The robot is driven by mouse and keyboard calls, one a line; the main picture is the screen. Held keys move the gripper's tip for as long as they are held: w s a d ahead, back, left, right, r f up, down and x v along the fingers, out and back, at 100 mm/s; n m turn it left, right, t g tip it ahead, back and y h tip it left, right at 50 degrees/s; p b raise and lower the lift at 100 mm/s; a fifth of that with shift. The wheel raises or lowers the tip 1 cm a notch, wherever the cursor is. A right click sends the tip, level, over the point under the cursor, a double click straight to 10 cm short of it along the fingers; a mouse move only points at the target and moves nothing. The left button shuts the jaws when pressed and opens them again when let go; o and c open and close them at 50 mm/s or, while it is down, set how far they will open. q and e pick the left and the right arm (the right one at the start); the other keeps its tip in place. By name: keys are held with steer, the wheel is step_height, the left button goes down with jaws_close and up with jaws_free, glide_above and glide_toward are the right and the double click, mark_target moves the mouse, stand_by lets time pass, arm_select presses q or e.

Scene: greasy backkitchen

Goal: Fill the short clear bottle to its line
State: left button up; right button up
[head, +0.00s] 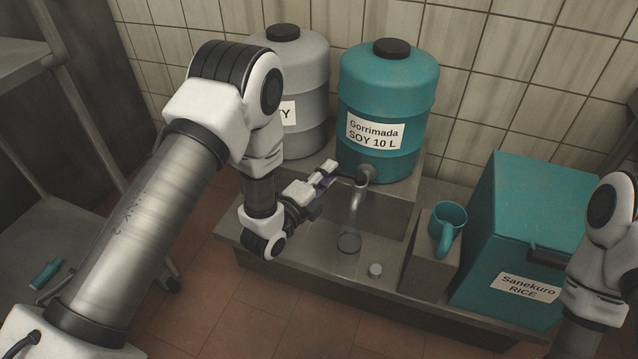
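The short clear bottle (349,242) stands on the metal counter below the tap (366,175), seen from above; its line and any liquid in it are too small to make out. The tap sits at the base of the teal drum (388,95) labelled "Gorrimada SOY 10 L", and a pale grey spout curves down from it toward the bottle. My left gripper (328,177) is just left of the tap, its fingertips close to the tap's handle. Whether it is shut on anything cannot be told. My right gripper is out of view; only its arm shows at the right edge.
A small pale cap (376,270) lies right of the bottle. A grey drum (297,75) stands left of the soy drum, partly behind my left arm.

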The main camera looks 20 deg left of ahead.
arm_select(q)
steer(key=shift+s+d+p, duration=0.15)
steer(key=shift+s+p, duration=0.05)
steer(key=shift+s, duration=0.6)
steer(key=shift+s+d+p, duration=0.15)
steer(key=shift+s, duration=0.65)
steer(key=shift+s+d+f+p, duration=0.1)
steer(key=shift+s+d+p, duration=0.1)
steer(key=shift+s+d, duration=0.4)
steer(key=shift+s+d+p, duration=0.2)
steer(key=shift+s+d, duration=0.05)
steer(key=shift+s, duration=0.5)
steer(key=shift+s+d, duration=0.3)
steer(key=shift+w, duration=0.1)
stand_by(3.7)
